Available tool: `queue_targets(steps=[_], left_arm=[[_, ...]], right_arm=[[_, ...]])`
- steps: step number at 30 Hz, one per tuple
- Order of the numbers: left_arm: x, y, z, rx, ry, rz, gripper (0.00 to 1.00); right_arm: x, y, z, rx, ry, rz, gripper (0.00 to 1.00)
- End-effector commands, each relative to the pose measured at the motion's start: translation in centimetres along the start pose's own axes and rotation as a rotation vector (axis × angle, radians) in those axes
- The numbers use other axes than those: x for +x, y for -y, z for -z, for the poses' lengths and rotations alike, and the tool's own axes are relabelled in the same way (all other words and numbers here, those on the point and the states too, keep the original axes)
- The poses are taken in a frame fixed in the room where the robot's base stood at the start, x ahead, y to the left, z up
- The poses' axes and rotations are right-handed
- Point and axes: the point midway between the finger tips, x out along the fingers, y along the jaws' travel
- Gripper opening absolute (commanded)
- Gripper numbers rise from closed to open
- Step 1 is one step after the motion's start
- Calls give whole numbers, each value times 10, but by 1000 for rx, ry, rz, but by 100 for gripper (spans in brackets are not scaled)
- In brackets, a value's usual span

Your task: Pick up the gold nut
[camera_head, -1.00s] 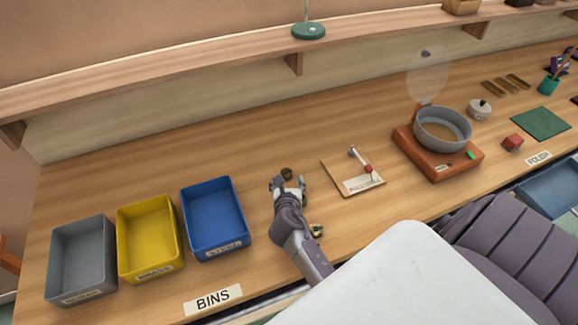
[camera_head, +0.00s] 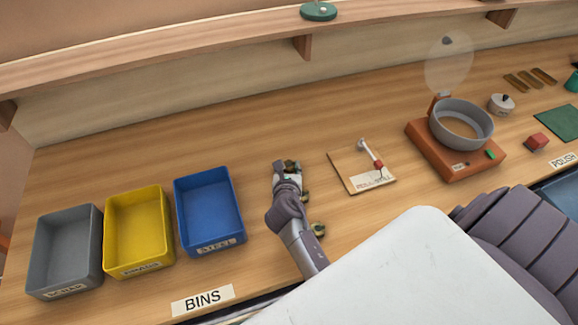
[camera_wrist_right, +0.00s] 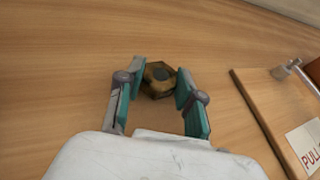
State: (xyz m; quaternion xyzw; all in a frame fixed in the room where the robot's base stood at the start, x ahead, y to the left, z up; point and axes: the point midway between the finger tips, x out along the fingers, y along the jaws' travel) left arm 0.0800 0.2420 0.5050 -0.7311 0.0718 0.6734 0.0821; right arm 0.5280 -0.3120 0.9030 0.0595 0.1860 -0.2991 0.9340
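The gold nut (camera_wrist_right: 158,82), a dull brass-brown piece with a dark hole, lies on the wooden bench. In the right wrist view my right gripper (camera_wrist_right: 160,72) is open, with one teal-padded finger on each side of the nut. The nut is at the fingertips, with narrow gaps beside it; firm contact does not show. In the head view my right gripper (camera_head: 287,166) is at the bench right of the blue bin, and partly hides the nut. My left gripper is not in view.
Other small nuts lie close by, one (camera_head: 318,229) beside my right forearm. Grey (camera_head: 65,285), yellow (camera_head: 140,262) and blue (camera_head: 210,240) bins stand to the left. A lever board (camera_head: 350,178) and an orange-based bowl device (camera_head: 440,155) stand right. The bench behind is clear.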

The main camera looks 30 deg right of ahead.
Motion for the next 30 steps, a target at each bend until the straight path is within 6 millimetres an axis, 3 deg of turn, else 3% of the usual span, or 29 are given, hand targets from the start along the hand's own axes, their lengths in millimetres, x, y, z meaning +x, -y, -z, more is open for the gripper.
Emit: queue_targets(steps=[1,5,17,24,30], left_arm=[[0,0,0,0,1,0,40],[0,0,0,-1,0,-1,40],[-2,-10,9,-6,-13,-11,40],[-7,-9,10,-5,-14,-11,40],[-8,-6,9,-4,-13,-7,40]], right_arm=[[0,0,0,0,0,0,20],[0,0,0,0,-1,0,0],[-3,0,-8,0,2,1,0],[-16,2,-44,0,6,0,0],[-2,42,-78,-5,9,2,0]])
